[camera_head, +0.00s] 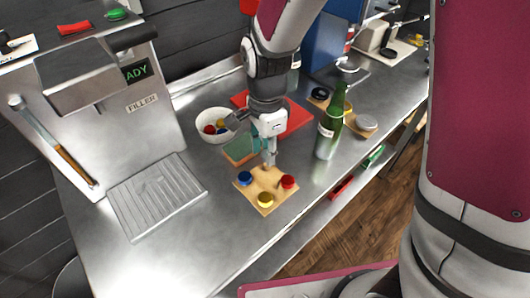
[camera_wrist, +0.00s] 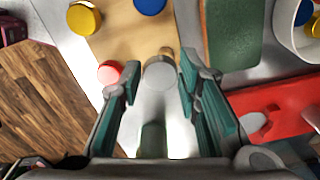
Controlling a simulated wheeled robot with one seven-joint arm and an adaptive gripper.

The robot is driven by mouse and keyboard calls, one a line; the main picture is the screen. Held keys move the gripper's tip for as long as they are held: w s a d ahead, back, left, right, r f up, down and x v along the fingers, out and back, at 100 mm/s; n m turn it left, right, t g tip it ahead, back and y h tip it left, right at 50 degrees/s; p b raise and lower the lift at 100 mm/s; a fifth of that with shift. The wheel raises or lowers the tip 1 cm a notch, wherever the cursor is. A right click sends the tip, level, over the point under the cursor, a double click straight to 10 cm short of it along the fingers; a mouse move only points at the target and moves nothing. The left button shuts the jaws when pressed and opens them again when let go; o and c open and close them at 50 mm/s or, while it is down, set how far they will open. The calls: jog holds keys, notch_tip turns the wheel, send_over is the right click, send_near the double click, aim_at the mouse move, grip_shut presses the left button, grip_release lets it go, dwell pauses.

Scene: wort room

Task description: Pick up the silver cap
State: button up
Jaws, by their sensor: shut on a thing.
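My gripper (camera_head: 268,160) is low over the far corner of a small wooden board. In the wrist view my gripper (camera_wrist: 160,74) has its teal-padded fingers on either side of a round pale grey cap, the silver cap (camera_wrist: 159,76), and is shut on it. In the head view the fingers hide the cap. I cannot tell whether it still touches the board (camera_head: 266,185). The board carries a blue cap (camera_head: 245,178), a red cap (camera_head: 288,182) and a yellow cap (camera_head: 265,200), all apart from the fingers.
A white bowl (camera_head: 203,128) with coloured caps stands behind left, beside a green mat (camera_head: 240,150) and a red mat (camera_head: 300,118). A green bottle (camera_head: 327,135) stands right of the gripper. The filler machine (camera_head: 110,95) is at left. Bare steel counter (camera_head: 225,225) lies in front.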

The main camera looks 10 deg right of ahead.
jog(key=s+d+r+p, duration=0.1)
jog(key=s+d+p, duration=0.1)
jog(key=s, duration=1)
jog(key=shift+s+d+r, duration=0.15)
jog(key=shift+s, duration=0.2)
jog(key=s+p, duration=0.1)
jog(key=p, duration=0.2)
jog(key=shift+s+d+r, duration=0.1)
jog(key=shift+s+r, duration=0.05)
jog(key=shift+s+d+p, duration=0.1)
jog(key=shift+s+p, duration=0.3)
jog(key=shift+p, duration=0.8)
